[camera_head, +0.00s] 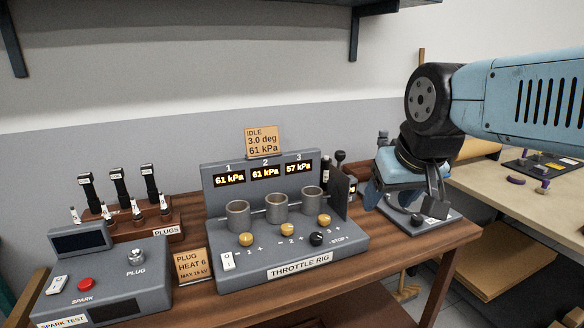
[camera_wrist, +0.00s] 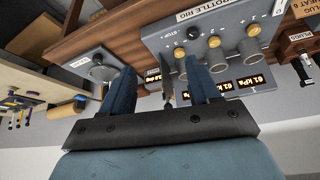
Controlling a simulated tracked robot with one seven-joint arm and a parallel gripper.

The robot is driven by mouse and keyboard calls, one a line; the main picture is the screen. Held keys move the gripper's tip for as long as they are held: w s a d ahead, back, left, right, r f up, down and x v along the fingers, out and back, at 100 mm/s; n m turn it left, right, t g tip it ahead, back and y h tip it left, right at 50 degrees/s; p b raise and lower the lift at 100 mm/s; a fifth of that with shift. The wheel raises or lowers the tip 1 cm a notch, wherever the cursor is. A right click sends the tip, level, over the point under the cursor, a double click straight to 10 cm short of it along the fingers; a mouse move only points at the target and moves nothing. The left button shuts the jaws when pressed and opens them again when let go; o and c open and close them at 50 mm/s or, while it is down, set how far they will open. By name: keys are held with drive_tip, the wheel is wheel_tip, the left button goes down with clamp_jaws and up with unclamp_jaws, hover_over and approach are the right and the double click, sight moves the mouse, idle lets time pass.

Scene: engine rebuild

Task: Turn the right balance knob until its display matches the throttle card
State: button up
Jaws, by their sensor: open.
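The throttle rig (camera_head: 222,278) stands mid-bench in the head view, with three lit displays. Displays 1 and 2 read 61 kPa; the right display (camera_head: 299,167) reads 57 kPa. The throttle card (camera_head: 264,141) above reads IDLE, 3.0 deg, 61 kPa. The right balance knob (camera_head: 324,220) is yellow, in front of the third cylinder; it also shows upside down in the wrist view (camera_wrist: 180,53). My gripper (camera_head: 405,205) is open and empty, to the right of the rig and apart from the knob. Both fingers show in the wrist view (camera_wrist: 162,88).
A black knob (camera_head: 316,239) marked STOP sits close to the right knob. An upright dark plate (camera_head: 340,190) stands at the rig's right end. A grey device (camera_head: 440,215) lies beneath my gripper. The spark tester (camera_head: 110,270) and plug rack (camera_head: 165,217) are left.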

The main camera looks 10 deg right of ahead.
idle(0.5)
drive_tip(key=n+g, duration=0.6)
drive_tip(key=n, duration=0.5)
hover_over(324, 217)
wheel_tip(324, 217, down, 5)
wheel_tip(324, 217, down, 13)
drive_tip(key=shift+s+f, duration=0.1)
drive_tip(key=shift+f, duration=0.1)
drive_tip(key=c, duration=1)
